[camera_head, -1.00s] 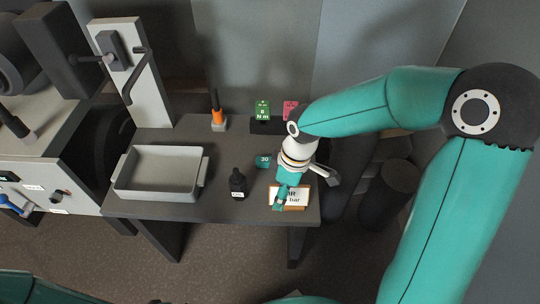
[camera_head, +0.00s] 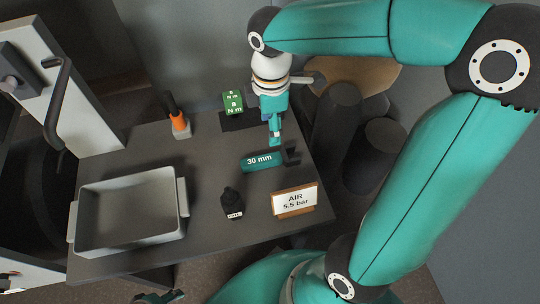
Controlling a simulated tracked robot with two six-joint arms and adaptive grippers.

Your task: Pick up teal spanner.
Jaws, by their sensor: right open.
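The teal spanner (camera_head: 261,162), marked 30 mm, lies on the dark grey bench top, with a dark head at its right end. My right gripper (camera_head: 275,140) is open and points down just above and behind the spanner, near its right half. I cannot tell whether a fingertip touches it. A small dark and teal part at the bottom edge may be my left gripper (camera_head: 160,297); its jaws cannot be made out.
A grey tray (camera_head: 183,202) sits at the left of the bench (camera_head: 215,250). A black bottle (camera_head: 232,203) and an AIR 5.5 bar sign (camera_head: 294,200) stand in front of the spanner. An orange-handled tool (camera_head: 180,125) and green 8 N m block (camera_head: 233,103) are behind.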

